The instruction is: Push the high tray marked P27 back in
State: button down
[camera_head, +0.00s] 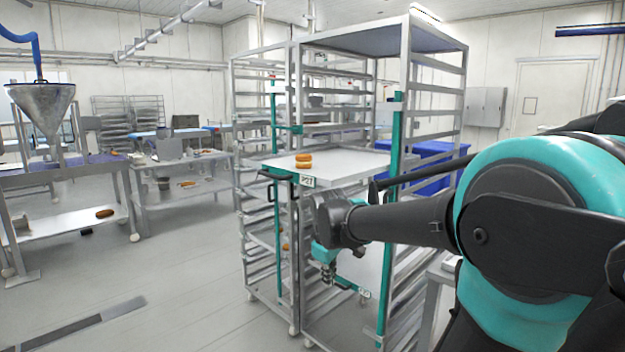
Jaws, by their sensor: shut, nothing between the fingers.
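The high tray (345,166) is flat and pale and sticks out of the front of a metal rack (408,60). A small white label (307,181) on its front edge appears to read P27. Two orange-brown ring-shaped rounds (303,161) are stacked on the tray near its front. A dark handle (275,185) shows at its left front corner. My gripper (328,278) is shut and empty. It points down in front of the rack, lower in the picture than the tray and apart from it. My forearm covers part of the rack's right side.
A lower tray (362,268) with a small label shows behind my gripper. Teal uprights (395,150) run along the rack. Blue crates (425,152) stand behind it. Worktables (65,172) stand at the left. The floor (190,270) left of the rack is mostly clear.

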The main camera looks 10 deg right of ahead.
jog(key=w+a+r+n+h, duration=0.15)
jog(key=w+r+n, duration=0.25)
jog(key=r, duration=0.5)
jog(key=w+a+r+n, duration=0.3)
jog(key=w+r+n, duration=0.15)
jog(key=r, duration=0.45)
jog(key=n+h, duration=0.1)
jog(key=n, duration=0.7)
send_near(316, 178)
jog(key=s+a, duration=0.4)
jog(key=s, duration=0.1)
jog(key=shift+g, duration=0.3)
jog(key=w+d+f, duration=0.1)
jog(key=f, duration=0.1)
jog(key=w+d+f, duration=0.1)
jog(key=d+f, duration=0.1)
jog(key=f, duration=0.1)
jog(key=w+d+f, duration=0.2)
jog(key=f, duration=0.1)
jog(key=shift+d+f, duration=0.1)
jog(key=shift+f, duration=0.15)
jog(key=shift+w+d, duration=0.35)
jog(key=shift+d, duration=0.2)
